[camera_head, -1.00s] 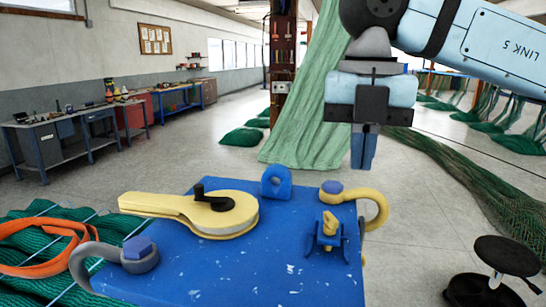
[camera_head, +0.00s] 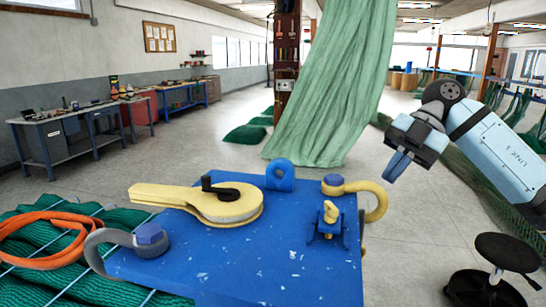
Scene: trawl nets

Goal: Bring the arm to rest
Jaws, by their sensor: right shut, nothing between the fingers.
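My right gripper (camera_head: 396,167) is in the head view at the right, held in the air beyond the right edge of the blue plate (camera_head: 270,262). Its blue fingers are shut, with nothing between them, and point down and to the left. It is apart from everything around it. The light-blue arm behind it reaches in from the right edge, partly hiding the net on the floor. My left gripper does not show.
The blue plate carries a yellow pulley block (camera_head: 212,203), a grey hook (camera_head: 122,242), a yellow hook (camera_head: 360,190) and a blue lug (camera_head: 279,175). An orange strap (camera_head: 42,238) lies on green netting at left. A black stool (camera_head: 507,252) stands at lower right.

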